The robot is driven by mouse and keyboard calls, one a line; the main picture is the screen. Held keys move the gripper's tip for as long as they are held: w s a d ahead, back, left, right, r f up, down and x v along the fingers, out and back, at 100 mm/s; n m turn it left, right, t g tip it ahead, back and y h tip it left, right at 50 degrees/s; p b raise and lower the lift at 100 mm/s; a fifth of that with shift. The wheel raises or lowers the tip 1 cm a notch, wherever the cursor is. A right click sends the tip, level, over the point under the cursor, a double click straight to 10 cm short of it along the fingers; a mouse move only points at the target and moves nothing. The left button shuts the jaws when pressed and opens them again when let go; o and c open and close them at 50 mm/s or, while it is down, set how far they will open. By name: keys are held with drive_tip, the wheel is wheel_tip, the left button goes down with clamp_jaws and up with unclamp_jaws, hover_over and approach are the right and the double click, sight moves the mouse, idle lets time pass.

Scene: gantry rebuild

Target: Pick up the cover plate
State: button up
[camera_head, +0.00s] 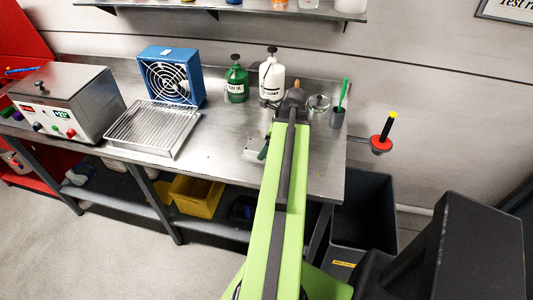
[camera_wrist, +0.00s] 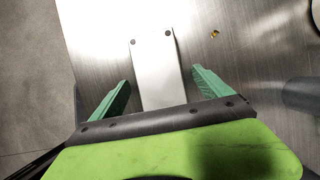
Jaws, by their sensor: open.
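The cover plate (camera_wrist: 155,70) is a pale, flat rectangular plate with two dark holes near its far end. In the wrist view it lies on the brushed metal bench, and its near end is hidden behind my gripper's dark bar. My gripper (camera_wrist: 162,80) is open, with one green finger on each side of the plate and visible gaps to both edges. I cannot tell how high the fingers are above the bench. In the head view, a pale plate (camera_head: 254,146) shows partly at the left of my arm, beside a green finger.
A small brass piece (camera_wrist: 215,34) lies right of the plate. The bench's left edge is near the left finger.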

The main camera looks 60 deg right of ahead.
drive_tip(key=shift+w+f, duration=0.1)
drive_tip(key=shift+f, duration=0.15)
clamp_jaws()
idle(0.4)
